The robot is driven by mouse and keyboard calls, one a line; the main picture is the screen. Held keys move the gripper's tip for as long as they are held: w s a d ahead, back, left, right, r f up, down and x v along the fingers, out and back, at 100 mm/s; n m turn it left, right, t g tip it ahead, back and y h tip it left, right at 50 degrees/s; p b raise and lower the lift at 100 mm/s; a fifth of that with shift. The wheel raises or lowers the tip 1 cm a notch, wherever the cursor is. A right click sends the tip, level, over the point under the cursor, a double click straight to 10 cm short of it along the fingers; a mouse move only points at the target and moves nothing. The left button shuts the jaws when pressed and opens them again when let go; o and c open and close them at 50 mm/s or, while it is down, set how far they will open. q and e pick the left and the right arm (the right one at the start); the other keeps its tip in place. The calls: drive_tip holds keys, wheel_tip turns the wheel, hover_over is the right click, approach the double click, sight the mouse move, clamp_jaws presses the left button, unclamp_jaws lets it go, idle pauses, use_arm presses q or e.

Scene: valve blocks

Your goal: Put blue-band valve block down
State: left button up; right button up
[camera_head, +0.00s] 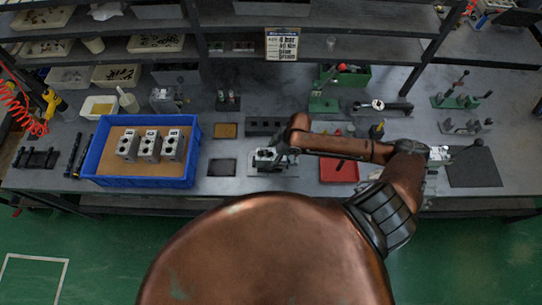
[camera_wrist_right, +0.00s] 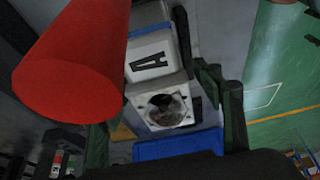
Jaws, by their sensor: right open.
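A valve block (camera_head: 265,155) with a pale top stands on the bench, right of the blue crate. My right gripper (camera_head: 281,159) is low at this block, open. I cannot tell whether either touches. Several grey valve blocks (camera_head: 149,146) stand in the blue crate (camera_head: 140,183). My left gripper is not in view.
A tan pad (camera_head: 226,130) and a dark pad (camera_head: 222,168) lie between crate and block. A red tray (camera_head: 339,170) lies to the right. A red cylinder (camera_wrist_right: 75,50) looms close in the wrist view. Shelves overhang the back.

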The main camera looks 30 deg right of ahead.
drive_tip(key=shift+r, duration=0.1)
drive_tip(key=v, duration=1.2)
idle(0.4)
